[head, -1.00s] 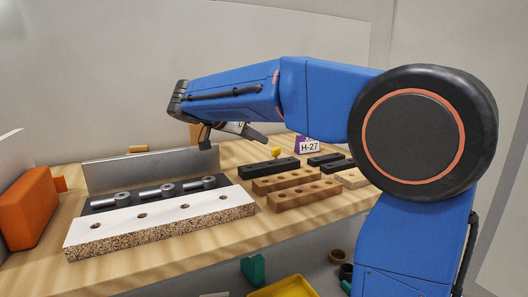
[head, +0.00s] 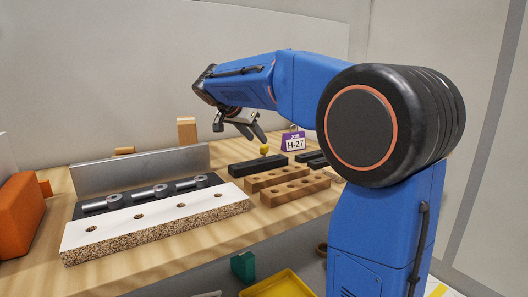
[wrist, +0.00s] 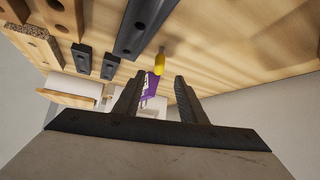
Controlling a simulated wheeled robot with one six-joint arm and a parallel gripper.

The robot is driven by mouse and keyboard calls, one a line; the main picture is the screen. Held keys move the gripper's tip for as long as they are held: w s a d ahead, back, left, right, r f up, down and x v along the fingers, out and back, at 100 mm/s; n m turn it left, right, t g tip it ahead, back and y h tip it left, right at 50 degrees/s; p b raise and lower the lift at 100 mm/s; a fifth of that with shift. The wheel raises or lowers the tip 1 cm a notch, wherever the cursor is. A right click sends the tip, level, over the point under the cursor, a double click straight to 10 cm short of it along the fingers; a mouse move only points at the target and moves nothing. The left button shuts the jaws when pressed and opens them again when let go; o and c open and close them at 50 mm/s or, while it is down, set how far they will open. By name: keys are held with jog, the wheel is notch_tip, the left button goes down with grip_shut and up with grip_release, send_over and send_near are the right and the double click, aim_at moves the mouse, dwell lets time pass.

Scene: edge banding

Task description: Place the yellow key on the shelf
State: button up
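The yellow key (head: 264,150) shows as a small yellow knob at the far side of the black drilled block (head: 257,166) on the bench. In the wrist view the yellow key (wrist: 160,62) stands beside the end of a black block, ahead of the fingertips. My gripper (head: 254,134) is just above and slightly left of the key in the head view. No part is clearly identifiable as the shelf; the space under the bench is only partly visible.
Wooden drilled blocks (head: 295,190) lie in front of the key. A purple H-27 tag (head: 293,143) stands behind it to the right. A white-topped board (head: 160,220) and metal fence (head: 140,170) are left. A yellow tray (head: 283,284) and green block (head: 243,266) are lower down.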

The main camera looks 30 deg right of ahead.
aim_at(264, 146)
jog(key=shift+x, duration=3.8)
jog(key=shift+s+d, duration=0.1)
grip_shut()
